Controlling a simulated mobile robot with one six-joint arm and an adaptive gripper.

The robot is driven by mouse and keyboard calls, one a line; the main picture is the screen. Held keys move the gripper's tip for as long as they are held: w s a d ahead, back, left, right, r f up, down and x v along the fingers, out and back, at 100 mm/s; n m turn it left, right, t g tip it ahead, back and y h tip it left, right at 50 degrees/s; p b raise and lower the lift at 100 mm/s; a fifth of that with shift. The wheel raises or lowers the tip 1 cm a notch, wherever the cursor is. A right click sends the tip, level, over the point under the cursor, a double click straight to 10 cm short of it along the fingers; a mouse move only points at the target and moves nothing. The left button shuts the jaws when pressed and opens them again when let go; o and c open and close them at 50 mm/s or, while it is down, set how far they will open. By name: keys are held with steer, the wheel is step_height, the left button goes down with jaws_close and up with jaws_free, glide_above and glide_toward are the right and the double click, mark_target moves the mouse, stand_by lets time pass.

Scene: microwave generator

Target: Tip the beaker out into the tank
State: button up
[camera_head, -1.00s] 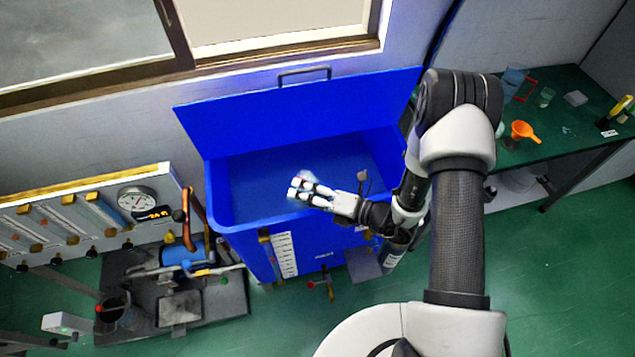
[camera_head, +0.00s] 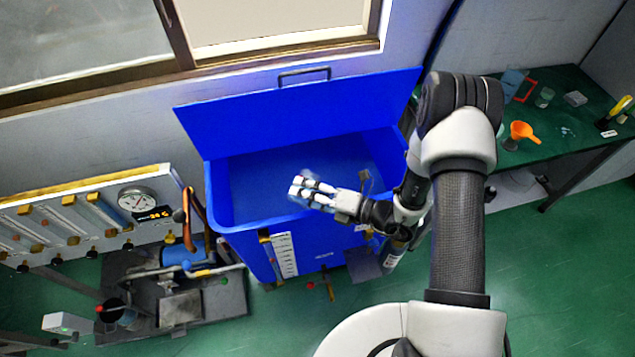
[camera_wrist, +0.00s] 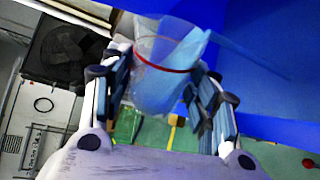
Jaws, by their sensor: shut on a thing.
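The blue tank (camera_head: 240,212) stands in the middle of the head view with its lid (camera_head: 310,112) raised against the wall. My gripper (camera_head: 305,188) is over the tank's front opening, near the front rim. It is shut on a clear beaker (camera_wrist: 165,75), which has a red band and bluish contents or tint in the wrist view. My gripper also shows in the wrist view (camera_wrist: 160,85), one finger on each side of the beaker. In the head view the beaker is small and mostly hidden by the fingers. The beaker looks tilted; I cannot tell whether liquid is leaving it.
A panel with a round gauge (camera_head: 137,199) and pipework stands left of the tank. A green table (camera_head: 560,130) at the right holds an orange funnel (camera_head: 522,131) and several small vessels. The tank's inside below the gripper looks clear.

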steer(key=shift+w+d+r+m+p, duration=0.25)
steer(key=shift+w+r+m+p, duration=0.15)
steer(key=shift+m, duration=0.2)
stand_by(0.4)
steer(key=shift+w+d+r+m+g+y+p, duration=0.15)
steer(key=shift+w+r+m+g+y+p, duration=0.25)
steer(key=shift+m+p, duration=0.4)
stand_by(1.0)
steer(key=shift+s, duration=0.1)
